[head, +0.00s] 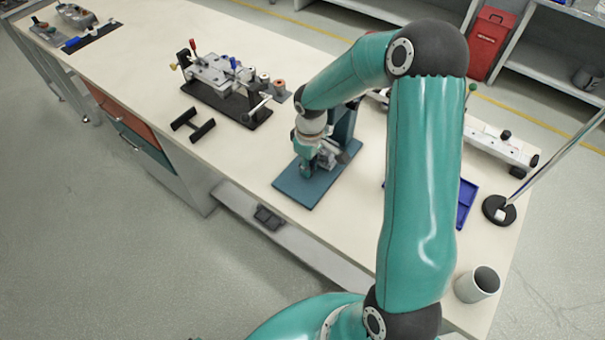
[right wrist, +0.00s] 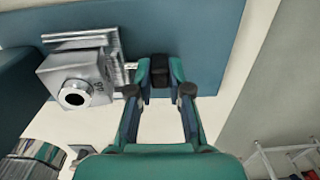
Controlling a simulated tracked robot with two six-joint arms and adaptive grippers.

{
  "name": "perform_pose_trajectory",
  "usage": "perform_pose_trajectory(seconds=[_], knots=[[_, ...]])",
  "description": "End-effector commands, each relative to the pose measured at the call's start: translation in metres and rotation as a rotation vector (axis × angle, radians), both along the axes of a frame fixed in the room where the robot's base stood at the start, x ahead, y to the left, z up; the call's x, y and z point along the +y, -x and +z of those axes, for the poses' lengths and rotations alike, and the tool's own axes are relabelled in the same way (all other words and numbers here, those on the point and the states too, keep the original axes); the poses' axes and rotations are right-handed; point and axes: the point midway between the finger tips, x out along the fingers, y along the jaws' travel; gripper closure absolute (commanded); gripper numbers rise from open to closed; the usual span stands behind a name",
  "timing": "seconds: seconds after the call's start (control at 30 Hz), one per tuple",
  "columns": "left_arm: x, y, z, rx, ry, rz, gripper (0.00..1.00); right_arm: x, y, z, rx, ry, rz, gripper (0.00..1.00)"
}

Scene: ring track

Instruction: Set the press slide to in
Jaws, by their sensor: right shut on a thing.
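The press stands on a blue base plate (head: 294,191) on the bench, with a dark blue upright (head: 345,122) behind. Its grey metal slide block (head: 328,158) sits low over the plate, partly hidden by my right gripper (head: 307,165). In the right wrist view the block (right wrist: 75,78) has a round dark hole and lies left of the fingers. A short thin rod shows between it and my right gripper (right wrist: 160,80). The fingers are shut on a small dark knob (right wrist: 160,66) in front of the blue plate. My left gripper is not in view.
A clamp fixture on a black base (head: 228,103) and a black double-ended part (head: 192,124) stand left of the press. A blue tray (head: 466,203), a white cup (head: 478,284) and a round black stand (head: 498,209) are on the right. The bench's front edge is close.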

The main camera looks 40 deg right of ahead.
Motion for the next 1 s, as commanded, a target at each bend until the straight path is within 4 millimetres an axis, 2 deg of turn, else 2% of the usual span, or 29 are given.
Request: perform_pose_trajectory(seconds=[0.03, 0.27, 0.3, 0.43, 0.47, 0.8, 1.0], knots=[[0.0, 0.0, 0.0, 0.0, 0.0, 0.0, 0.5, -0.005, -0.002, 0.001, -0.005, 0.007, -0.001, 1.0], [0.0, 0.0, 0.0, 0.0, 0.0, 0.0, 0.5, -0.006, -0.002, 0.002, -0.007, 0.011, 0.002, 1.0], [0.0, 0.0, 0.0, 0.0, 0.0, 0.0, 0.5, -0.006, -0.002, 0.002, -0.008, 0.011, 0.002, 0.8], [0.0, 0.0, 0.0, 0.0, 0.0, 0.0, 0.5, -0.006, -0.002, 0.002, -0.007, 0.011, 0.003, 0.58], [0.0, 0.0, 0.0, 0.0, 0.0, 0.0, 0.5, -0.006, -0.002, 0.002, -0.007, 0.01, 0.003, 0.56], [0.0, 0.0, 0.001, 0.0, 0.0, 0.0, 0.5, -0.004, -0.002, 0.003, -0.004, 0.006, 0.003, 0.56], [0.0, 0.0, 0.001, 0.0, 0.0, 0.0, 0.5, -0.004, -0.003, 0.023, -0.008, 0.009, 0.004, 0.56]])
